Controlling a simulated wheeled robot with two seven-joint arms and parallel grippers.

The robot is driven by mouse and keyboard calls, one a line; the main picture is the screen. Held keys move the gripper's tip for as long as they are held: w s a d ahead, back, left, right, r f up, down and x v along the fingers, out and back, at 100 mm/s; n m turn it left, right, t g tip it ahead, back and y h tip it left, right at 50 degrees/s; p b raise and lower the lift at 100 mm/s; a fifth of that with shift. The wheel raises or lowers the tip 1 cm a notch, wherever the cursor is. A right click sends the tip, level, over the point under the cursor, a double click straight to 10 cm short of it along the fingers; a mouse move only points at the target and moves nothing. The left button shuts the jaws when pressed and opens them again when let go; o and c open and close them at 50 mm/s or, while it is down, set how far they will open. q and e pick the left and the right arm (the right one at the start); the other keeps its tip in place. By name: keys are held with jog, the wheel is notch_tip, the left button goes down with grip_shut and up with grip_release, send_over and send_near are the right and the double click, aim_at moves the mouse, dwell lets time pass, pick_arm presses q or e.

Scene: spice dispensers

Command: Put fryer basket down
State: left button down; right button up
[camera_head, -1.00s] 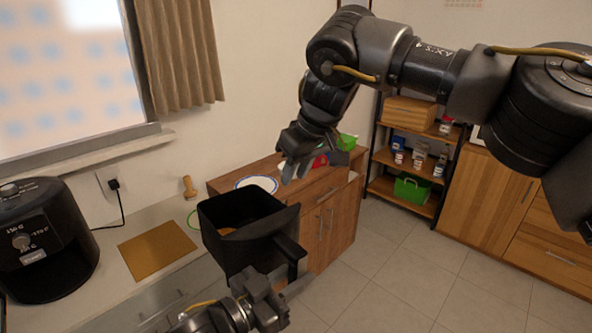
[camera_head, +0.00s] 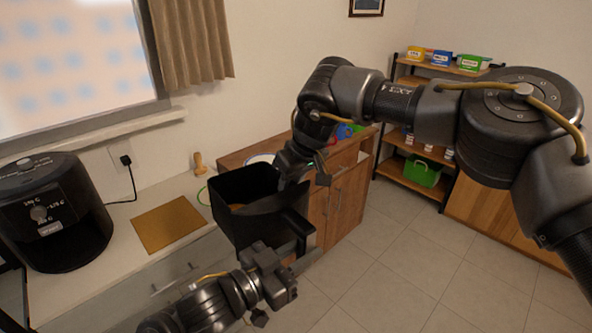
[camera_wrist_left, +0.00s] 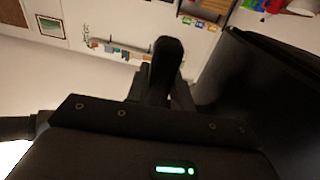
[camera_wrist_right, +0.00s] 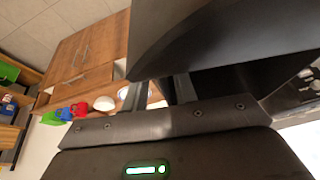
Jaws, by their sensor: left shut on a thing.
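The black fryer basket (camera_head: 240,215) is held up in the air in front of the counter, with something tan inside it. Its handle (camera_head: 297,222) points toward the lower right. My left gripper (camera_head: 303,250) is shut on the handle, which also shows between the fingers in the left wrist view (camera_wrist_left: 165,65). My right gripper (camera_head: 292,168) is close to the basket's far right rim. In the right wrist view its fingers (camera_wrist_right: 160,92) are apart with the basket wall (camera_wrist_right: 200,40) just beyond; I cannot tell whether they touch it.
The black air fryer (camera_head: 52,215) stands on the counter at left. A flat golden-brown mat (camera_head: 167,223) lies bare on the counter between fryer and basket. A wooden pestle-like item (camera_head: 199,164) stands near the wall. A wooden cabinet (camera_head: 340,205) is behind the basket; shelves stand farther right.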

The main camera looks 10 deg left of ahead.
jog(key=shift+w+a+f, duration=0.1)
jog(key=shift+f, duration=0.25)
jog(key=shift+c, duration=0.2)
grip_shut()
pick_arm(q)
jog(key=c, duration=1.1)
grip_release()
pick_arm(e)
jog(key=shift+r, duration=0.1)
